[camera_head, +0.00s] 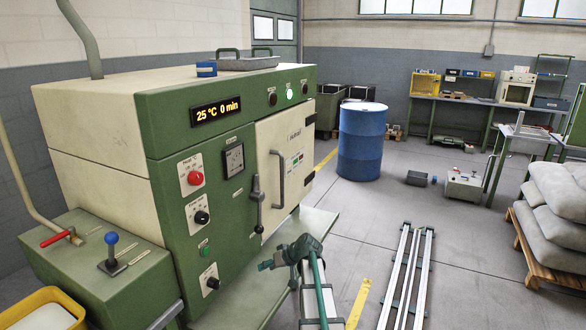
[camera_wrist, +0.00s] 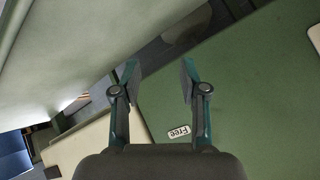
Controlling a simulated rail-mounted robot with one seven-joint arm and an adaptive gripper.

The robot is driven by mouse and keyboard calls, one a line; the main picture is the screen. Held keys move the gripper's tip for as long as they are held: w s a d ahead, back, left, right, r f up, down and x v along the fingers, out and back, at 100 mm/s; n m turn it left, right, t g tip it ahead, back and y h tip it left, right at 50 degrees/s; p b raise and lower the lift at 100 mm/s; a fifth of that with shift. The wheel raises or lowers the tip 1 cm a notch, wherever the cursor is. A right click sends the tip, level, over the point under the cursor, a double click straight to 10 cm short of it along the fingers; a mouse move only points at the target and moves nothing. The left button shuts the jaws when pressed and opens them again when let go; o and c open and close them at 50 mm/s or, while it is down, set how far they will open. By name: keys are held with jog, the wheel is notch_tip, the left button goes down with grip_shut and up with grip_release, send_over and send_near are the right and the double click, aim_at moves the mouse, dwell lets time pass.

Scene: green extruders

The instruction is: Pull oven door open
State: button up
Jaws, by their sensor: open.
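The oven (camera_head: 225,150) is a green and cream cabinet at the left of the head view, its display reading 25 °C 0 min. Its cream door (camera_head: 285,150) looks closed and carries a tall grey handle (camera_head: 279,168). A dark lever (camera_head: 257,203) sits on the green front just left of the door. My gripper (camera_head: 270,264) is below and in front of the door, apart from the handle. In the wrist view my gripper (camera_wrist: 159,75) has its fingers spread with nothing between them. No handle can be made out there.
A green shelf (camera_head: 265,290) juts out below the oven door. Blue drum (camera_head: 361,145) stands behind to the right. Long rails (camera_head: 408,275) lie on the floor at right, near a pallet of sacks (camera_head: 560,195). A green surface with a label (camera_wrist: 179,132) fills the wrist view's right.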

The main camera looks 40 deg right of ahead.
jog(key=d+r, duration=0.3)
jog(key=d, duration=0.2)
jog(key=n+t+p, duration=0.5)
jog(key=t+p, duration=0.1)
jog(key=t, duration=0.3)
send_near(283, 165)
jog(key=shift+w+a+p, duration=0.35)
jog(key=shift+w+p, duration=0.3)
jog(key=shift+w, duration=1.15)
jog(key=shift+w+a+p, duration=0.3)
jog(key=shift+w+p, duration=0.35)
jog(key=shift+w, duration=1.1)
jog(key=shift+w+a+p, duration=0.35)
jog(key=shift+w+p, duration=0.3)
jog(key=shift+w, duration=1.15)
grip_shut()
